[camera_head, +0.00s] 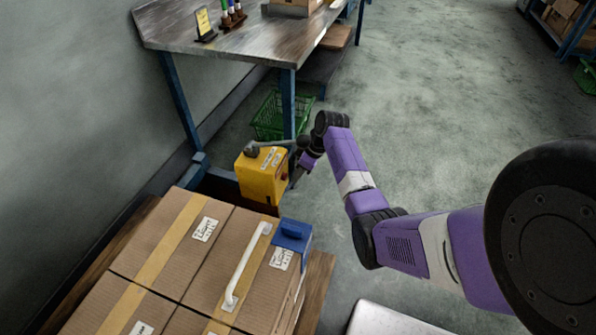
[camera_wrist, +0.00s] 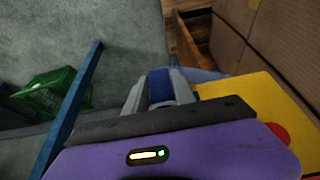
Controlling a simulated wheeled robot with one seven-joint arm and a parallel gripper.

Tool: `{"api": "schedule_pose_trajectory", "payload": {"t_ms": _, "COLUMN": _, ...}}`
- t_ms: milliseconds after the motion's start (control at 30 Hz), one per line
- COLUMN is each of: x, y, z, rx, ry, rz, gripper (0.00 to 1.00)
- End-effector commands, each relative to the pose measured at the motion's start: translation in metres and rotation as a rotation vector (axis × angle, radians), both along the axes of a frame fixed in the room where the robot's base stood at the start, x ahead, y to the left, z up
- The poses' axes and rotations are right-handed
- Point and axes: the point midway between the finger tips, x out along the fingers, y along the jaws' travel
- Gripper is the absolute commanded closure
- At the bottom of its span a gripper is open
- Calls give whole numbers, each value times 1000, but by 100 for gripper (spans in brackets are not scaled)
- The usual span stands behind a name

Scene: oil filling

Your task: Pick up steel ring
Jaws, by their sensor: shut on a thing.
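My gripper (camera_head: 302,168) is low beside the right side of a yellow box (camera_head: 262,177) in the head view. In the wrist view, the pale fingers of my gripper (camera_wrist: 160,88) are shut with a blue piece (camera_wrist: 160,84) between them. I cannot tell what this piece belongs to. The yellow box also shows right of the fingers in the wrist view (camera_wrist: 262,100), with a red button (camera_wrist: 277,133). I cannot make out a steel ring clearly in either view. The fingertips are too small to judge in the head view.
A grey lever (camera_head: 270,146) tops the yellow box. Cardboard boxes (camera_head: 160,245), bearing a white handle (camera_head: 246,265) and a blue block (camera_head: 292,236), stand in front. A metal-topped bench (camera_head: 250,40) is behind, with a green basket (camera_head: 268,118) under it. The floor (camera_head: 430,120) to the right is clear.

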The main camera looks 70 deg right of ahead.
Motion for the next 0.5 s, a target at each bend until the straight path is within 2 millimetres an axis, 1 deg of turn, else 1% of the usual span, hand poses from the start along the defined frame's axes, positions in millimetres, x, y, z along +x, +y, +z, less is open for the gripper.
{"api": "schedule_pose_trajectory", "payload": {"t_ms": 133, "x": -2, "y": 0, "z": 6, "rx": 0, "ry": 0, "rz": -1, "gripper": 100}}
{"api": "schedule_pose_trajectory", "payload": {"t_ms": 267, "x": -17, "y": -2, "z": 6, "rx": 0, "ry": 0, "rz": -2, "gripper": 100}}
{"api": "schedule_pose_trajectory", "payload": {"t_ms": 467, "x": -53, "y": -4, "z": 6, "rx": 1, "ry": 0, "rz": -4, "gripper": 100}}
{"api": "schedule_pose_trajectory", "payload": {"t_ms": 500, "x": -62, "y": -5, "z": 6, "rx": 1, "ry": 0, "rz": -5, "gripper": 100}}
